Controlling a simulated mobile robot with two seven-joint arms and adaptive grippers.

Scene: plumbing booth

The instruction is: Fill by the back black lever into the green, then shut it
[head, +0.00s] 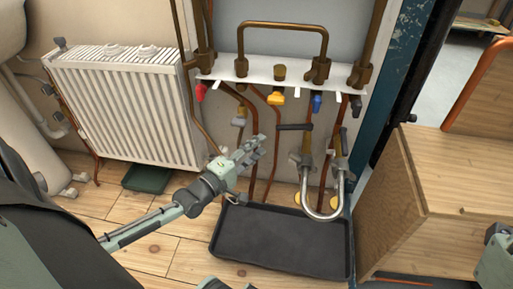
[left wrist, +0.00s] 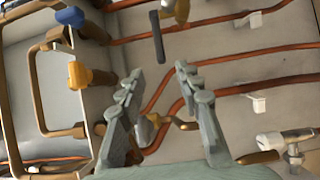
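A black lever (head: 295,127) lies level on a brass valve at one leg of the silver braided loop (head: 321,214). A second black lever (head: 342,141) hangs steeply at the other leg. One black lever (left wrist: 157,37) shows in the left wrist view, beyond the fingertips; which one I cannot tell. My left gripper (head: 260,148) is left of the loop, before the copper pipes. Its fingers are spread and empty in the left wrist view (left wrist: 159,74), apart from the lever. No gauge face with a green zone can be made out.
A white shelf (head: 285,72) above carries red, yellow and blue knobs. A black tray (head: 282,242) lies below on the wooden floor. A white radiator (head: 125,105) stands left and a wooden box (head: 455,190) right. Copper pipes run closely behind my left gripper.

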